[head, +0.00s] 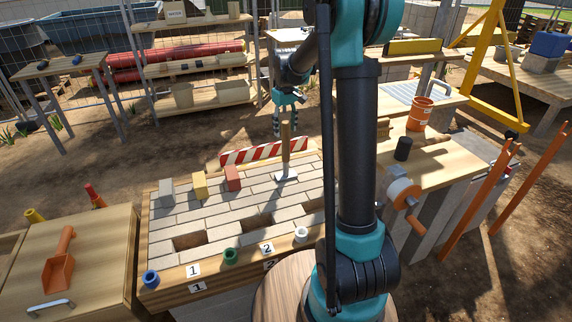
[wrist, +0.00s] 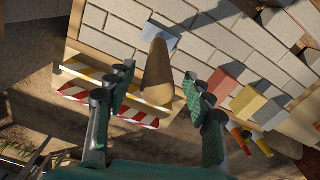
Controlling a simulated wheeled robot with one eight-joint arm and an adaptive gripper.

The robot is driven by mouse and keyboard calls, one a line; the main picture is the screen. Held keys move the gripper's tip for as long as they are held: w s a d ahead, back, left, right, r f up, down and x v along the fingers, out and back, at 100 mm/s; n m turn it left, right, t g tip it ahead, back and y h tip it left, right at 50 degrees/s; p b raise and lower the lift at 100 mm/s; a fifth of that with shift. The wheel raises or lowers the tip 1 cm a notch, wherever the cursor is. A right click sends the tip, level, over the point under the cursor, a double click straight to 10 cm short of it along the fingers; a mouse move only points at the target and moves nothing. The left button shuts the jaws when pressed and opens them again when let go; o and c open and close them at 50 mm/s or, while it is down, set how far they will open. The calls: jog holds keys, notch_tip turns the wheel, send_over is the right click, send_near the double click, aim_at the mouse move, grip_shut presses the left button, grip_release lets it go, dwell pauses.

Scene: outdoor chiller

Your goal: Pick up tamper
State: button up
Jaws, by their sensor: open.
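The tamper (head: 286,147) stands upright on the brick-patterned board (head: 255,200), its wooden handle up and its flat grey plate down on the bricks. In the wrist view the tamper (wrist: 157,78) shows end-on, its handle between the fingers and its plate at the top. My gripper (head: 290,128) is above the board at the top of the handle, pointing down. In the wrist view my gripper (wrist: 158,82) is open, with a gap on each side of the handle. No contact is visible.
Grey, yellow and red blocks (head: 232,179) stand at the board's back left. A red-white striped barrier (head: 262,151) runs behind the tamper. The board has dark gaps and colored rings (head: 230,256) along its front. A side table at left holds an orange scoop (head: 58,265).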

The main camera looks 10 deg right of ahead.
aim_at(286, 137)
notch_tip(286, 137, down, 5)
jog(key=shift+d+r, duration=0.1)
jog(key=shift+c, duration=0.3)
grip_shut()
